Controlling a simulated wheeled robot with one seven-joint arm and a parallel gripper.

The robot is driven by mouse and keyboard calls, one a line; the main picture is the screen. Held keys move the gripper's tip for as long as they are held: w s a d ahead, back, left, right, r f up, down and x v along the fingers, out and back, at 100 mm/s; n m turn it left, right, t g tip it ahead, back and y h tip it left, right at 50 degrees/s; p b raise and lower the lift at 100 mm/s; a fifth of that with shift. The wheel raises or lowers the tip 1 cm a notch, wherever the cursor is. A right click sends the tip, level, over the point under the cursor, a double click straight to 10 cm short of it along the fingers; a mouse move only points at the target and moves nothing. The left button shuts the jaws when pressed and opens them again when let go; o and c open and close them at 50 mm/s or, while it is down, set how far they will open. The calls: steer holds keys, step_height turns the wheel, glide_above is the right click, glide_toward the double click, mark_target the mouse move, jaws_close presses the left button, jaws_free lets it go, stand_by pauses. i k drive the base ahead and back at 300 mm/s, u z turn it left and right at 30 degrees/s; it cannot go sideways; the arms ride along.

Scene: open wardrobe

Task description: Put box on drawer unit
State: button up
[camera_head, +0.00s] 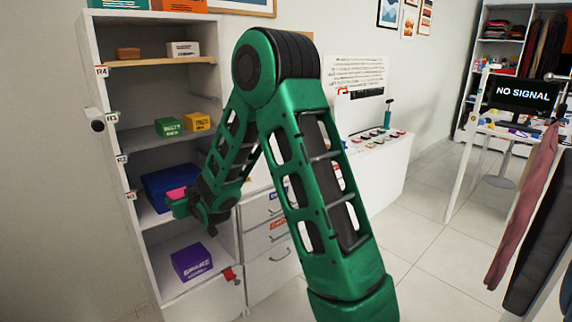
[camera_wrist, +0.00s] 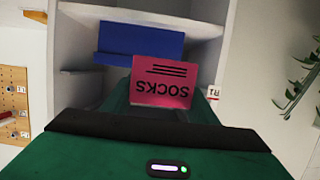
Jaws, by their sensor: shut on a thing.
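A pink box marked SOCKS (camera_wrist: 162,80) is held in my gripper (camera_head: 181,206). Its lettering is upside down in the wrist view, and a small part of the pink box shows in the head view (camera_head: 176,194). My gripper is shut on it at the front of the wardrobe shelf that holds a blue bin (camera_head: 158,188). The bin also shows behind the box in the wrist view (camera_wrist: 140,42). The white drawer unit (camera_head: 268,262) stands right of the wardrobe, with labelled drawers. My arm hides much of its top.
The open wardrobe (camera_head: 88,60) has green (camera_head: 168,127) and yellow (camera_head: 197,121) boxes above and a purple box (camera_head: 191,262) below. A white counter (camera_head: 384,172) with small items stands right. Clothes (camera_head: 535,220) hang at the far right. The middle floor is clear.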

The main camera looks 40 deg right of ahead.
mark_target(266, 170)
steer(key=k, duration=0.35)
steer(key=z, duration=0.5)
steer(key=i, duration=0.85)
steer(key=z, duration=1)
steer(key=i, duration=1.15)
steer(key=z, duration=0.15)
